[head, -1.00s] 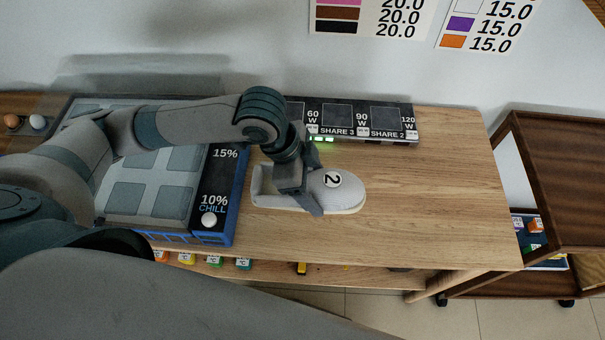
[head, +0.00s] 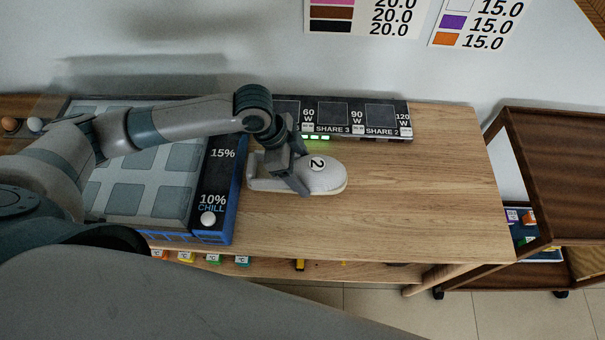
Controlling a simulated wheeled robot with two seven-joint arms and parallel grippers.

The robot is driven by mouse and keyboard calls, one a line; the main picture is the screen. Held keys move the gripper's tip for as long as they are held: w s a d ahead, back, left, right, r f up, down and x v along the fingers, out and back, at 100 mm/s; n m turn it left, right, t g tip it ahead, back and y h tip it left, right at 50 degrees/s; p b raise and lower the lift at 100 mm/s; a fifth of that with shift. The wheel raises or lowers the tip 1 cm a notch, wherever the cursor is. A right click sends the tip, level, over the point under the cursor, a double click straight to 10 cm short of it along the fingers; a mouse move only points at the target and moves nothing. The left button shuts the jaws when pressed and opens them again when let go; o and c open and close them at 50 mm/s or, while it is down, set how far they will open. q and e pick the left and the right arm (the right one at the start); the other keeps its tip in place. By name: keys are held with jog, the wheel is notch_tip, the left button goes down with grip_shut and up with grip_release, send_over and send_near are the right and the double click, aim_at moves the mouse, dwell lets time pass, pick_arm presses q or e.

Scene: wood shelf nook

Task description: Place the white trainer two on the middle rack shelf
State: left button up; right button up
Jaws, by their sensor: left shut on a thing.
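The white trainer two (head: 325,177) is a pale shoe with a round label marked 2. It is on or just above the wooden table top (head: 420,190), its toe pointing right; I cannot tell whether it touches the wood. My left gripper (head: 300,185) comes down over the middle of the shoe and is shut on it, hiding part of its side. A dark brown wooden rack (head: 560,180) stands at the right, partly out of the picture. My right gripper is not in view.
A blue-edged panel box (head: 222,190) marked 15% and 10% CHILL stands just left of the shoe. A black strip marked SHARE (head: 345,134) runs along the table's back. The table right of the shoe is clear. A gap separates table and rack.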

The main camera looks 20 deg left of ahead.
pick_arm(q)
jog(key=shift+f, duration=1.35)
jog(key=o, duration=1.3)
jog(key=shift+c, duration=0.2)
jog(key=b+v, duration=0.1)
jog(key=v, duration=1.1)
jog(key=shift+s, duration=0.1)
